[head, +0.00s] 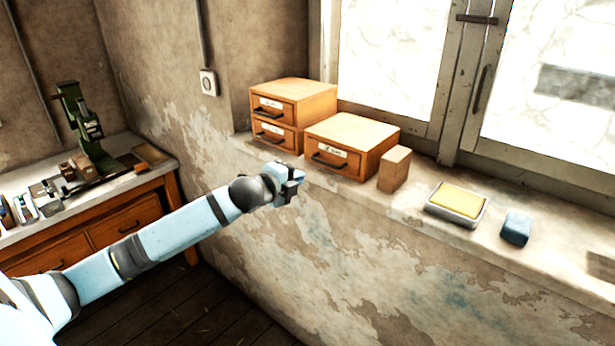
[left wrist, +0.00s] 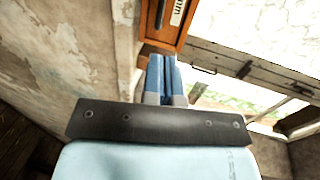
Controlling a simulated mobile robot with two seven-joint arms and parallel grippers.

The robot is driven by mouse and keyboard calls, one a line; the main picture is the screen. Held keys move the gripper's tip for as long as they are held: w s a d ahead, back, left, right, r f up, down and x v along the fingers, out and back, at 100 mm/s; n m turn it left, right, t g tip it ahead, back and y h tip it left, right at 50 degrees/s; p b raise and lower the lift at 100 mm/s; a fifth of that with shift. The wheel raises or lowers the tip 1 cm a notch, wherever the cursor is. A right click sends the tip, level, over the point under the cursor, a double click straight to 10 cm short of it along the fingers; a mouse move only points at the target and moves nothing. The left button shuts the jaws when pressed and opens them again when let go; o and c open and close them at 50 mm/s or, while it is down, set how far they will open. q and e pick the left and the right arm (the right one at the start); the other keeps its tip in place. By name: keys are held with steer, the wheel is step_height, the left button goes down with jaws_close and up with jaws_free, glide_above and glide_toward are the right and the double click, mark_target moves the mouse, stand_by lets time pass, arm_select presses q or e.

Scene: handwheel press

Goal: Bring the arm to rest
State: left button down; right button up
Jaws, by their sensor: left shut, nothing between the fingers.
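My left arm (head: 150,245) reaches out from the lower left in the head view. My left gripper (head: 299,176) is at its end, in front of the window sill and just below the wooden drawer boxes. In the left wrist view the two blue fingers (left wrist: 162,80) are together with nothing between them. A wooden drawer box (left wrist: 172,20) shows just beyond the fingertips there. I cannot tell whether the fingers touch it. My right gripper is not in either view.
On the sill stand a two-drawer box (head: 310,98), a single-drawer box (head: 365,135), a wooden block (head: 394,170), a tray with a yellow pad (head: 457,203) and a blue block (head: 516,228). A green press (head: 85,125) stands on a bench (head: 125,222) at left.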

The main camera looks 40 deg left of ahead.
arm_select(q)
steer(key=s+d+f+n+g+h, duration=0.1)
steer(key=s+d+f+n+g, duration=0.1)
steer(key=s+d+f+n, duration=0.6)
steer(key=s+d+f+n+g+h+p, duration=0.1)
steer(key=s+d+f+n, duration=0.6)
steer(key=s+d+f, duration=0.9)
steer(key=s+f+g, duration=0.1)
steer(key=s+f, duration=0.6)
steer(key=shift+s+d+n+g, duration=0.2)
steer(key=shift+s+n+g, duration=0.1)
steer(key=shift+s+n, duration=0.1)
